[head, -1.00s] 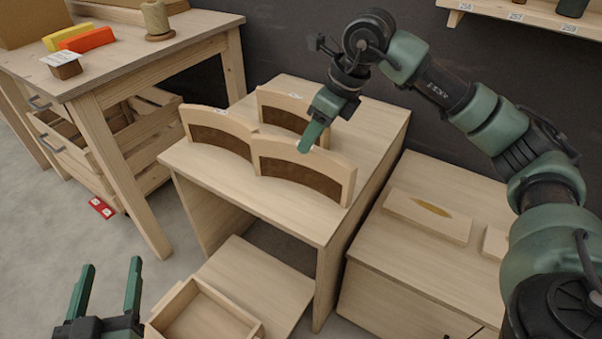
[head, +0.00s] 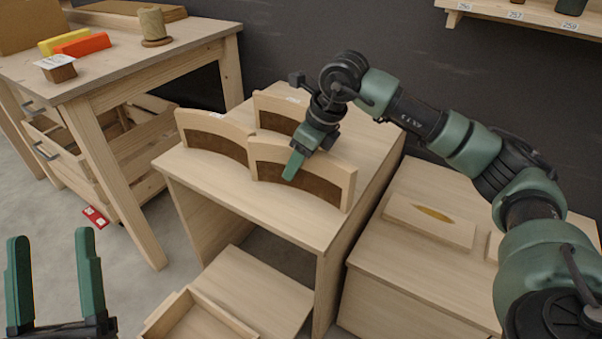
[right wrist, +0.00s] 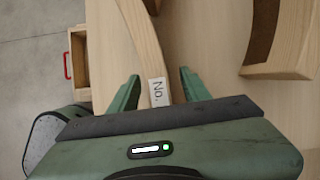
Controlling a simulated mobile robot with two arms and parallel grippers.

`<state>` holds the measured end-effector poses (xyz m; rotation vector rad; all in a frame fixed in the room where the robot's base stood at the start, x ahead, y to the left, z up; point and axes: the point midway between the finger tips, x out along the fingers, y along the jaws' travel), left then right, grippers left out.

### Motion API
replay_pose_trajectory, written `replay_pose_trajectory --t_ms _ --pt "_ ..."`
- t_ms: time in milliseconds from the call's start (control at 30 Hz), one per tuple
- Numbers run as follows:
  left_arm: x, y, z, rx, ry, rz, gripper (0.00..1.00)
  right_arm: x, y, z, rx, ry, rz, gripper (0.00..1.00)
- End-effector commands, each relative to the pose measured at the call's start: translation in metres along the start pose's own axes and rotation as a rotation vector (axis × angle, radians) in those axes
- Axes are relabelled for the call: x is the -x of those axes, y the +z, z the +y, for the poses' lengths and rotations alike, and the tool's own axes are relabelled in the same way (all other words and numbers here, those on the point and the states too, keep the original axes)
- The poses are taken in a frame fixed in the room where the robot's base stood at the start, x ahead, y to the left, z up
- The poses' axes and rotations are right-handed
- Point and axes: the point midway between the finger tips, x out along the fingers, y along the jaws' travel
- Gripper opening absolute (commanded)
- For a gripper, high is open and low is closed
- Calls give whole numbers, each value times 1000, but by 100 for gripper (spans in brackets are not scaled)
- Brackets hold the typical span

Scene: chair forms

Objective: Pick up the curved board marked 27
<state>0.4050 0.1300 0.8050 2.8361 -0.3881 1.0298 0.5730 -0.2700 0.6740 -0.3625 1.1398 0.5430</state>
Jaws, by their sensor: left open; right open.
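Three curved boards stand on edge on the wooden table: one at the left (head: 215,141), one at the back (head: 275,114) and one at the front right (head: 322,180). My right gripper (head: 294,163) is open at the front right board, with one finger in front of it. In the right wrist view, a board's top edge (right wrist: 143,45) runs between the open fingers (right wrist: 158,88). A label reading "No." lies on it; its number is hidden by the gripper. My left gripper (head: 54,250) is open and empty at lower left.
A workbench (head: 135,62) with yellow and orange blocks stands at the left. A low cabinet (head: 400,270) with a flat board on it is at the right. A shallow wooden tray (head: 205,322) lies below the table. The table front is clear.

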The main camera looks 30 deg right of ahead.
Motion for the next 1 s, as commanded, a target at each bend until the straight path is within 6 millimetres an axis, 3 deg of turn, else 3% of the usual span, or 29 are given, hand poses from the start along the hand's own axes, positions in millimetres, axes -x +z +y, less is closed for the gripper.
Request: replay_pose_trajectory --t_ms 267,400,433,1000 --pt "0 -2 0 1 0 10 62 -1 0 0 0 0 0 45" --pt "0 -2 0 0 0 9 62 -1 0 0 0 0 0 6" --pt "0 -2 0 0 0 9 62 -1 0 0 0 0 0 0" --pt "0 -2 0 0 0 8 62 -1 0 0 -1 -1 -1 0"
